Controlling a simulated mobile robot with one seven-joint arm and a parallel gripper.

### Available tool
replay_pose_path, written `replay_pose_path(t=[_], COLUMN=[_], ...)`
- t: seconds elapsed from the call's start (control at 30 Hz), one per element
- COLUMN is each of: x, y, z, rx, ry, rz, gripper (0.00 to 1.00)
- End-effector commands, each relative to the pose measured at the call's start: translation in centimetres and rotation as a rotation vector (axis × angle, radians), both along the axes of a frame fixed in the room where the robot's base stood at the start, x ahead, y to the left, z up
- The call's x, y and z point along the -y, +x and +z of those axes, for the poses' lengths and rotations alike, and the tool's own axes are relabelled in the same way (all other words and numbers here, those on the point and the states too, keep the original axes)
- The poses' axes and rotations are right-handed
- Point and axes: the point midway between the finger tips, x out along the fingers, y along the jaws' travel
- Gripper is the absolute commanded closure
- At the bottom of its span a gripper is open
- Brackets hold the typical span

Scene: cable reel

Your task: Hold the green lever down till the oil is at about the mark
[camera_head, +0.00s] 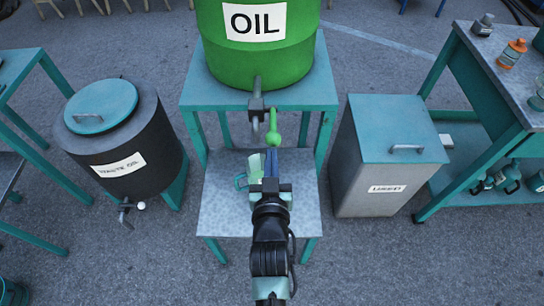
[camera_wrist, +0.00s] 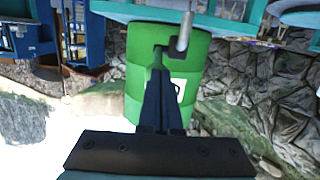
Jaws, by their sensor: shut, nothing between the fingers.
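The green OIL drum (camera_head: 255,62) stands on a teal stand, with a grey tap (camera_head: 257,103) at its front. The green lever (camera_head: 273,128) extends from the tap and ends in a round knob. My gripper (camera_head: 270,155) is shut and empty, its fingertips right by the knob; I cannot tell whether they touch. In the wrist view, the shut fingers (camera_wrist: 158,78) point at the drum (camera_wrist: 205,75), close to the tap (camera_wrist: 185,35). A clear greenish jug (camera_head: 242,182) stands below the tap, partly hidden behind my gripper. Its oil level and mark cannot be made out.
The jug stands on a grey-topped low table (camera_head: 222,212). A dark WASTE OIL drum (camera_head: 150,150) with its own tap stands left. A lidded grey bin (camera_head: 385,160) stands right, near a teal workbench (camera_head: 500,85) with bottles. Floor is bare between them.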

Motion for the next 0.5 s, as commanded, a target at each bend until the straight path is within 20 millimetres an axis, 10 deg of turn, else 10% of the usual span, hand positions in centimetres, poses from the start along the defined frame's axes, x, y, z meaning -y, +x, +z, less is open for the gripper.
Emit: replay_pose_path(t=[0.5], x=[0.0], y=[-8.7], z=[-1.1], rx=[0.006], ry=[0.000], rz=[-0.001], gripper=[1.00])
